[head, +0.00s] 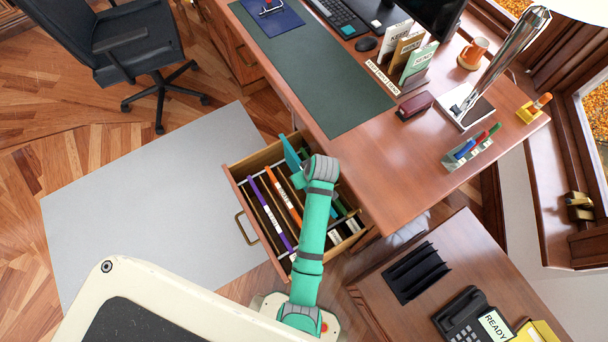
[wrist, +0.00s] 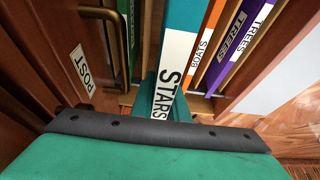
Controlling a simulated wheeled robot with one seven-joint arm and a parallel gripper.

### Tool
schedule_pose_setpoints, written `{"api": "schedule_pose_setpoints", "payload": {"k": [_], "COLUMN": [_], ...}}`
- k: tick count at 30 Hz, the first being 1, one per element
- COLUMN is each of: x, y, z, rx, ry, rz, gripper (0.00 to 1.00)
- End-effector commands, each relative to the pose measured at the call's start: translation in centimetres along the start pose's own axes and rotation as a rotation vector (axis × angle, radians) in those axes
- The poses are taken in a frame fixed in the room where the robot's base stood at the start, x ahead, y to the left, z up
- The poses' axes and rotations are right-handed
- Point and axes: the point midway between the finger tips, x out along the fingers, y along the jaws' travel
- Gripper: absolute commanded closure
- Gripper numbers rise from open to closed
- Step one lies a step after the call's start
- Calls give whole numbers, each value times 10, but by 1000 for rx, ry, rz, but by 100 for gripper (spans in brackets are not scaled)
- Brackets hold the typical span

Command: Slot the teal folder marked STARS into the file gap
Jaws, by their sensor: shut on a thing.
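The teal folder (wrist: 183,45) with a white STARS label is held by my gripper (wrist: 165,100), whose jaws are shut on it. In the head view the folder (head: 291,154) stands up above the open file drawer (head: 231,184), near its back side, and my arm covers part of it. In the wrist view it lies between a green folder (wrist: 124,35) on the left and the orange BOATS folder (wrist: 207,35) on the right. The file gap is mostly hidden by my arm in the head view. I cannot tell how deep the folder's lower edge sits.
Purple (head: 270,212) and orange (head: 284,200) folders fill the drawer's left part. A POST label (wrist: 82,70) is on wood beside a handle. The desk (head: 400,150) overhangs behind; a side cabinet (head: 450,245) with a black rack (head: 415,272) stands right. A grey mat (head: 150,200) is clear.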

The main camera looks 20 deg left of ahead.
Motion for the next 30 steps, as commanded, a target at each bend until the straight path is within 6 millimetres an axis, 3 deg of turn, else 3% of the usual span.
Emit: {"api": "schedule_pose_setpoints", "payload": {"k": [30], "x": [12], "y": [0], "z": [5], "rx": [0], "ry": [1], "rz": [0], "gripper": [100]}}
